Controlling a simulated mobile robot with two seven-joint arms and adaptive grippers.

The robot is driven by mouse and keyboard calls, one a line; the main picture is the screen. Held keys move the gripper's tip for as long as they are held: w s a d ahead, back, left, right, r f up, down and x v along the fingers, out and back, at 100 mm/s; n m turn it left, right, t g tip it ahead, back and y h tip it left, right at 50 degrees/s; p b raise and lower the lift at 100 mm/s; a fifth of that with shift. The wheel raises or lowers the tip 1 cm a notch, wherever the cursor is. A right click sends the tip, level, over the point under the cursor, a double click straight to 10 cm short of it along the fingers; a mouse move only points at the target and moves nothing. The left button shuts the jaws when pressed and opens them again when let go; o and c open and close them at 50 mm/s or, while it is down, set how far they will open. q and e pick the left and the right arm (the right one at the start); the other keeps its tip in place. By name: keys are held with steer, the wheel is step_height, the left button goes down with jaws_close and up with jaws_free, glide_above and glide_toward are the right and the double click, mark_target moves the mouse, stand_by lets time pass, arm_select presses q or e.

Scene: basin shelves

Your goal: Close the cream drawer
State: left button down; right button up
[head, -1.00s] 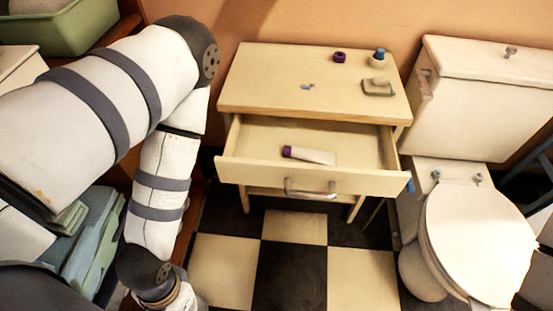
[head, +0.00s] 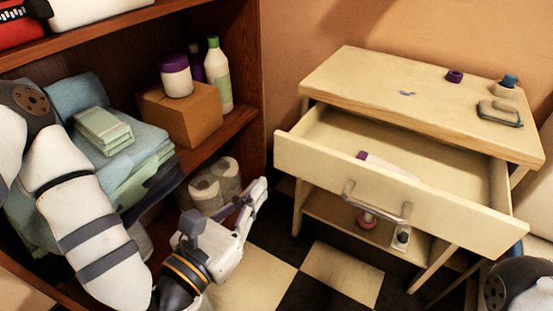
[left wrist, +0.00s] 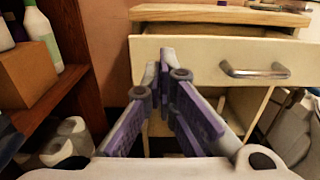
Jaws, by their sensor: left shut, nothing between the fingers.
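The cream drawer (head: 395,185) is pulled out of the small cream cabinet (head: 420,88), with its inside showing. A metal bar handle (head: 375,203) is on its front. A white tube with a purple cap (head: 385,167) lies in the drawer, partly hidden by the front panel. My left gripper (head: 256,192) is shut and empty, left of the drawer front and apart from it. In the left wrist view the drawer front (left wrist: 205,62) and handle (left wrist: 255,72) are ahead, the handle to the right of the fingers (left wrist: 167,75). My right gripper is out of view.
A wooden shelf unit (head: 245,115) stands at the left with towels (head: 150,160), a cardboard box (head: 185,115), bottles and toilet rolls (head: 215,183). Small items sit on the cabinet top.

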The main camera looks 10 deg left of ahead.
mark_target(298, 143)
arm_select(q)
steer(key=x, duration=1.2)
steer(key=shift+w+d+f+b, duration=0.1)
steer(key=shift+w+b, duration=0.05)
steer(key=shift+b, duration=0.15)
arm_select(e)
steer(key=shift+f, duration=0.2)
arm_select(q)
steer(key=b+x, duration=0.2)
steer(key=x, duration=0.2)
steer(key=b+x, duration=0.2)
steer(key=x, duration=0.2)
steer(key=b+x, duration=0.2)
steer(key=x, duration=0.3)
steer(key=shift+f+b, duration=0.3)
steer(key=shift+w+d+r, duration=0.1)
steer(key=shift+w+r, duration=0.15)
steer(key=shift+w, duration=0.1)
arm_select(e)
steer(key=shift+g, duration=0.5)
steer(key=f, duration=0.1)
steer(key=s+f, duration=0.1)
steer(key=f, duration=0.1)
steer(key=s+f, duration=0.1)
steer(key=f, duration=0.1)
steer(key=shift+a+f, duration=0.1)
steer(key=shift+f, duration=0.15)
arm_select(q)
steer(key=shift+s, duration=0.1)
